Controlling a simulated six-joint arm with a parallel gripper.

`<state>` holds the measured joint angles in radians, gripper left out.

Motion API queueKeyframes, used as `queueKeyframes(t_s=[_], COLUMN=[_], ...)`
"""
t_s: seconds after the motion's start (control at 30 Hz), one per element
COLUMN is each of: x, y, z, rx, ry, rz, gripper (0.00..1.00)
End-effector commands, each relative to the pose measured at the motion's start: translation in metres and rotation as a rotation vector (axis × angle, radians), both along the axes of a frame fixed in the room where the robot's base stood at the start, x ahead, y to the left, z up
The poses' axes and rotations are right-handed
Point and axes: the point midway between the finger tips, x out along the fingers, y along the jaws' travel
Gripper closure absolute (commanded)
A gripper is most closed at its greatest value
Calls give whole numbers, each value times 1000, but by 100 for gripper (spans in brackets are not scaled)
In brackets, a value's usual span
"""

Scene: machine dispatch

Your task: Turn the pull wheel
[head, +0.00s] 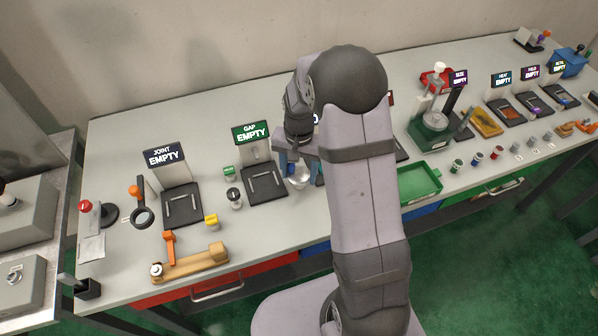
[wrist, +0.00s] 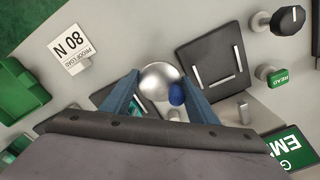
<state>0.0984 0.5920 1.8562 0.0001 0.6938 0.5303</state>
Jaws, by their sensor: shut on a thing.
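My gripper (head: 301,168) is low over the bench, just right of the GAP station. In the wrist view, its two blue fingers (wrist: 159,98) stand on either side of a shiny silver round piece, probably the pull wheel (wrist: 157,78), and are shut on it. A dark blue knob (wrist: 176,95) sits at the silver piece's lower right, between the fingers. The silver piece also shows below the fingers in the head view (head: 299,182). My arm hides much of the station behind it.
The GAP plate (head: 264,194) and a small black-topped knob (head: 234,196) are close on the left. A green tray (head: 420,181) is to the right. Bare bench lies at the front.

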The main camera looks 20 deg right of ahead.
Motion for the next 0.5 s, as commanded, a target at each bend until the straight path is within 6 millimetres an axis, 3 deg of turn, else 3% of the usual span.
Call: queueKeyframes(t_s=[0.5], x=[3], y=[0], z=[1], rx=[-1], ry=[-6], rz=[-491], gripper=[69])
